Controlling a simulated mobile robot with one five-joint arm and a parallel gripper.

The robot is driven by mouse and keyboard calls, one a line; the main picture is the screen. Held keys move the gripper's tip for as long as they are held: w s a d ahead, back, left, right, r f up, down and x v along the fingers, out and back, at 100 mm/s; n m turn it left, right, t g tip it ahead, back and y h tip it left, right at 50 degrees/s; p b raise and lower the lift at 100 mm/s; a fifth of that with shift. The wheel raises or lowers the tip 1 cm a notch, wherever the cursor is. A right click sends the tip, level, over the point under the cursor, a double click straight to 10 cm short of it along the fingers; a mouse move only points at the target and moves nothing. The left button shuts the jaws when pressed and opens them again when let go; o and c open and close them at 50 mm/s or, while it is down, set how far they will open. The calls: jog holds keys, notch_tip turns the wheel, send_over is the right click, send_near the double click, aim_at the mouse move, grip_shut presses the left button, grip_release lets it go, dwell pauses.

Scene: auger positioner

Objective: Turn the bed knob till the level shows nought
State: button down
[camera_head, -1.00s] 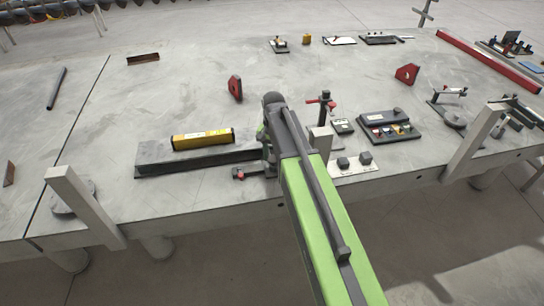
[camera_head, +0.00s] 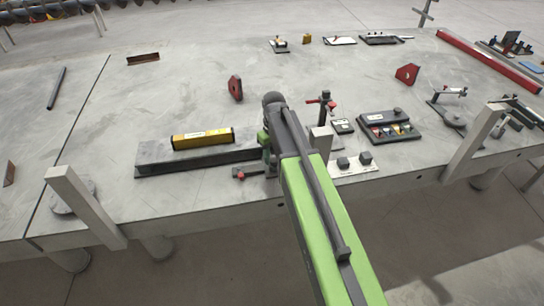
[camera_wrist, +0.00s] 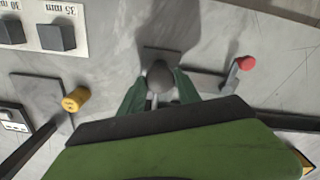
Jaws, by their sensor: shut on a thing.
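The yellow level (camera_head: 203,138) lies along the top of a long dark grey bed (camera_head: 150,163); its reading is too small to make out. My gripper (camera_head: 268,162) is at the right end of the bed, partly hidden by my own arm. In the wrist view, its two green fingers (camera_wrist: 160,92) are shut on a dark rounded knob (camera_wrist: 160,74), one finger on either side. A red-tipped lever (camera_wrist: 246,63) stands out right of the knob; its red tip also shows in the head view (camera_head: 240,175).
A white plate with dark blocks, one labelled 35 mm (camera_wrist: 57,36), lies close right of my gripper in the head view. A red-handled clamp (camera_head: 325,102) and a dark tray (camera_head: 390,128) stand further right.

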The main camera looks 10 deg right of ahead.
aim_at(273, 158)
jog(key=shift+n, duration=2.3)
jog(key=c, duration=0.9)
grip_release()
jog(key=shift+o, duration=0.2)
notch_tip(273, 158, up, 17)
jog(key=p, duration=1.7)
jog(key=shift+r, duration=0.2)
jog(key=shift+f, duration=0.15)
